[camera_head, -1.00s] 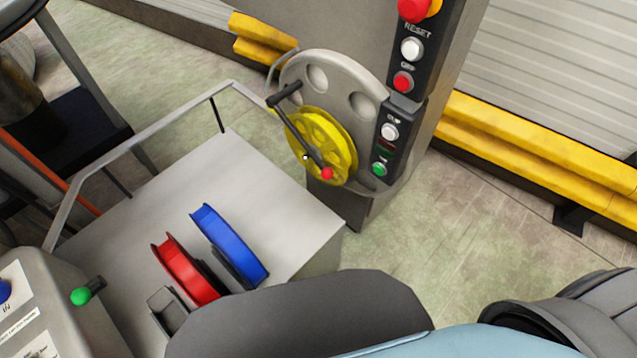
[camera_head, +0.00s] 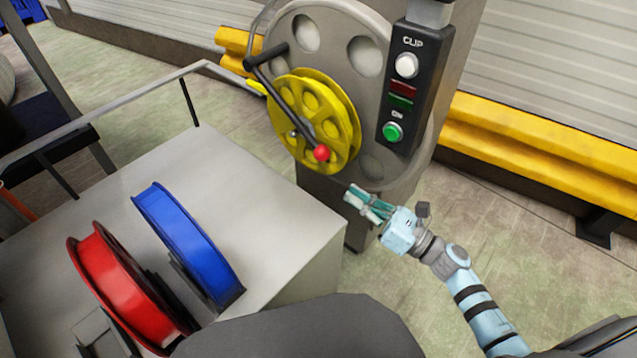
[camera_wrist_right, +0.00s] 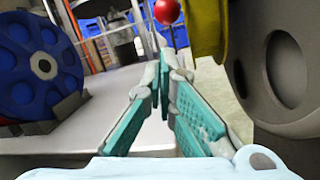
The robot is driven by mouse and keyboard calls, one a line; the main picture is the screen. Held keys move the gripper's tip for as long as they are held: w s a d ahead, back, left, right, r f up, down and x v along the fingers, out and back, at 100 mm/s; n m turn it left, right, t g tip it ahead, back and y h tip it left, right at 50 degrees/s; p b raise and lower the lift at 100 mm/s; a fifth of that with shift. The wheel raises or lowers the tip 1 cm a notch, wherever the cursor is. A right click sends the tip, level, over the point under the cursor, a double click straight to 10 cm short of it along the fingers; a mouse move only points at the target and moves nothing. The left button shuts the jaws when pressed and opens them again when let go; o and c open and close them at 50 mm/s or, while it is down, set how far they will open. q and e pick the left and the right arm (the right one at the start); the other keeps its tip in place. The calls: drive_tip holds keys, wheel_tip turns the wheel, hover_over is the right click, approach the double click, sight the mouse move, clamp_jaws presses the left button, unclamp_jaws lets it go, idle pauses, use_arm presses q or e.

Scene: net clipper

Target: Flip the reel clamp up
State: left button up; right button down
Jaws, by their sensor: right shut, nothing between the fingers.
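The reel clamp is a dark bar (camera_head: 289,108) with a red ball (camera_head: 321,153) at its lower right end. It lies slantwise across the front of a yellow reel (camera_head: 342,125) on the grey machine wheel. My right gripper (camera_head: 353,196) is below and right of the red ball, apart from it, with its fingers closed and empty. In the right wrist view the teal-padded fingers (camera_wrist_right: 163,88) meet at the tips, and the red ball (camera_wrist_right: 167,11) shows just beyond them at the top. The left gripper is not in view.
A blue reel (camera_head: 188,240) and a red reel (camera_head: 125,290) stand on the grey table (camera_head: 270,200) at left. A control panel (camera_head: 408,85) with white and green buttons is right of the wheel. Yellow barriers (camera_head: 540,160) run behind. Floor right of the machine is clear.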

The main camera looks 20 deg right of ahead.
drive_tip(key=x, duration=0.9)
drive_tip(key=shift+w+p, duration=0.1)
drive_tip(key=shift+p, duration=0.25)
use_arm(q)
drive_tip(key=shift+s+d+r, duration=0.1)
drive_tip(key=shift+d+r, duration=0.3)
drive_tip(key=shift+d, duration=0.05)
use_arm(e)
drive_tip(key=shift+w+a+r, duration=0.1)
drive_tip(key=shift+w+a, duration=0.2)
drive_tip(key=shift+w, duration=0.05)
use_arm(q)
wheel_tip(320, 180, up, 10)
drive_tip(key=p, duration=1)
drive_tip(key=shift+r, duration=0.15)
use_arm(e)
drive_tip(key=s+d+r+g+h, duration=0.1)
drive_tip(key=s+d+r, duration=0.1)
drive_tip(key=r, duration=0.4)
drive_tip(key=shift+s+d+r, duration=0.15)
drive_tip(key=shift+s, duration=0.55)
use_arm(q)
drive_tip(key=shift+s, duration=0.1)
